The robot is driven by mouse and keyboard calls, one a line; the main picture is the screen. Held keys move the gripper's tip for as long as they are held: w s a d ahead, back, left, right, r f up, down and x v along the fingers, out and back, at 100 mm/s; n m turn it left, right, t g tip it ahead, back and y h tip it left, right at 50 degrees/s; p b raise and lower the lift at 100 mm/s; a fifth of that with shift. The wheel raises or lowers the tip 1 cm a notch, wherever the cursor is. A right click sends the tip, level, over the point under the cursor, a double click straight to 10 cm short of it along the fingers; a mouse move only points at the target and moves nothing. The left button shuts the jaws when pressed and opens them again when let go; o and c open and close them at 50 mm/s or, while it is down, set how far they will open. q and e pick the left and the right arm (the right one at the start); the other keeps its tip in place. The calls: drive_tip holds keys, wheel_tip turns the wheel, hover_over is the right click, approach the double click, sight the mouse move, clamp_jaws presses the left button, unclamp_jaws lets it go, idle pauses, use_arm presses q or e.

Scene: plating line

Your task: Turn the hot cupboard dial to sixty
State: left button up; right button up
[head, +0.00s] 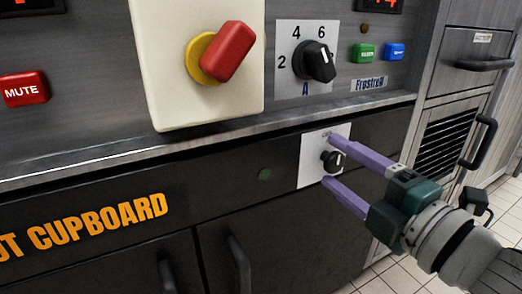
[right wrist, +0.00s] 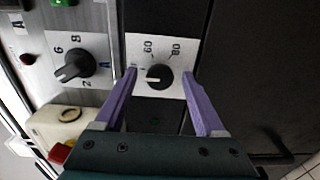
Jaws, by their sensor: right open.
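The hot cupboard dial (head: 332,161) is a small black knob on a white plate (head: 312,173) on the dark cupboard front. In the right wrist view the dial (right wrist: 158,76) has a pale pointer mark at its left side, away from the printed 60 and 80, which show above it. My right gripper (head: 328,159) has purple fingers, open, one on each side of the dial. In the right wrist view a gap shows between each finger and the knob, so the gripper (right wrist: 159,73) is around it without visible contact. My left gripper is out of view.
Above the ledge are a larger black dial (head: 314,62) numbered 2, 4, 6, a red switch (head: 228,52) on a cream box, a MUTE button (head: 24,89), and green (head: 364,53) and blue (head: 394,51) buttons. Cupboard door handles (head: 238,264) stick out below.

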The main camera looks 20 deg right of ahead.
clamp_jaws()
idle(0.6)
